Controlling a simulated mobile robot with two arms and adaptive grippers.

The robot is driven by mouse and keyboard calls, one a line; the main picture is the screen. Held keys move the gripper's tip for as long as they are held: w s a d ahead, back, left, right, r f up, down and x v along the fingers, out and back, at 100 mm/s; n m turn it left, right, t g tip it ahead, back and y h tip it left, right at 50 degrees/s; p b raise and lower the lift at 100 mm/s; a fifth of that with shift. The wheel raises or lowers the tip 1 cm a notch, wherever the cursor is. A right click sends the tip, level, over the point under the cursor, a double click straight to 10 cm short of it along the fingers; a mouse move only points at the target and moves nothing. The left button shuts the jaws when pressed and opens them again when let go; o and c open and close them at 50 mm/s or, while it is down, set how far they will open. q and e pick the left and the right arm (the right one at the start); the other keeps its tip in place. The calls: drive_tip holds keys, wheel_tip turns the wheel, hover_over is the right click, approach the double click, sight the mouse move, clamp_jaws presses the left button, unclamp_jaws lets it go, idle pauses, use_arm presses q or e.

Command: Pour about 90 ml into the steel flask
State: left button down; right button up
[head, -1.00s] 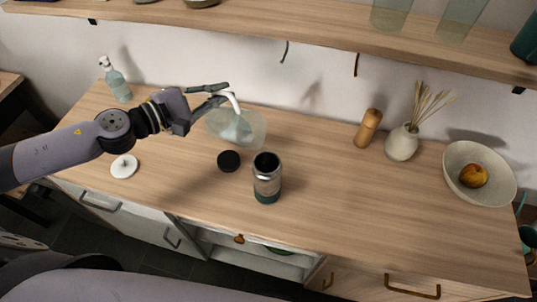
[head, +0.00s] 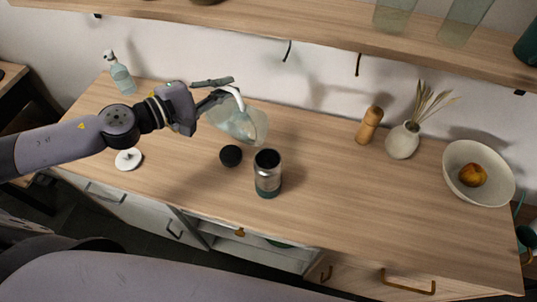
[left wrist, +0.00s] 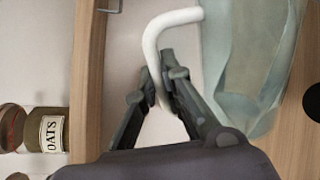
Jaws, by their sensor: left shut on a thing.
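The steel flask (head: 267,178) stands upright and open on the wooden counter, with a dark mouth and a green base band. My left gripper (head: 233,88) is shut on the white handle (left wrist: 152,50) of a translucent pitcher (head: 243,126). The pitcher is above the counter, behind and left of the flask, and tilted with its mouth end toward the right. It also shows in the left wrist view (left wrist: 245,60). No stream shows, and I cannot tell how full it is. The flask's inside is too dark to read. My right gripper is out of view.
A black cap (head: 230,156) lies left of the flask. A white lid (head: 128,159) and a soap bottle (head: 121,78) are on the left. A wooden mill (head: 369,125), a vase (head: 403,141) and a fruit bowl (head: 450,185) stand right. A shelf (head: 300,25) runs above.

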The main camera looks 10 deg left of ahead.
use_arm(q)
drive_tip(key=shift+s+d+r+m+p, duration=0.25)
drive_tip(key=shift+d+r+m+p, duration=0.2)
drive_tip(key=shift+r+p, duration=0.2)
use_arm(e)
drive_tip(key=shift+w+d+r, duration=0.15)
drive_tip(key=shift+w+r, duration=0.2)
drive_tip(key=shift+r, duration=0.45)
